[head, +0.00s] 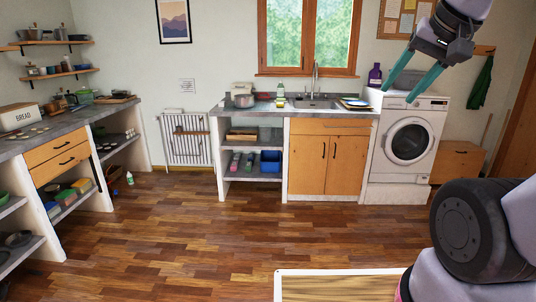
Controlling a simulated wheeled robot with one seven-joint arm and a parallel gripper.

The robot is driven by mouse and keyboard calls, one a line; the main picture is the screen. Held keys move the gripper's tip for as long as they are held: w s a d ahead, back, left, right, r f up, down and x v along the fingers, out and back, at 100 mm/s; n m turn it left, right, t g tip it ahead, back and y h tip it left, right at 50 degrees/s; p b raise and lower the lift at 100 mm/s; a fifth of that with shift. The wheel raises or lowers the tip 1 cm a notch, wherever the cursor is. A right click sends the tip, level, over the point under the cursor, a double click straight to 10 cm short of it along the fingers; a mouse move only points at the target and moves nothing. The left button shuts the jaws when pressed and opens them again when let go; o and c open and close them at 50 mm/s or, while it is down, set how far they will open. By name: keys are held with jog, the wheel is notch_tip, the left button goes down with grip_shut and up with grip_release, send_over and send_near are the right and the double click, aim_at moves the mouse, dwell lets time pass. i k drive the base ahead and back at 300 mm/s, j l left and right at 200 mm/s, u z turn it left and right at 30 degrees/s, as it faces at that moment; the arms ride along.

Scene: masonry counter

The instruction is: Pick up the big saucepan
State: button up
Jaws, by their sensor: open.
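A green pot (85,96) stands on the left counter (70,121), near a bread box (18,117). Dark pans (18,239) lie on the lower left shelf. A washing machine (409,140) stands right of the sink. A pale-edged board (340,272) is near me. The wooden floor between is clear.

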aim_at(242, 100)
jog(key=i, duration=2.1)
jog(key=i+l+u, duration=0.15)
jog(key=i+u, duration=0.3)
jog(key=i, duration=0.2)
jog(key=i+l+u, duration=0.4)
jog(key=i, duration=0.25)
jog(key=i+l+u, duration=0.85)
jog(key=i+l, duration=0.15)
jog(key=l, duration=0.3)
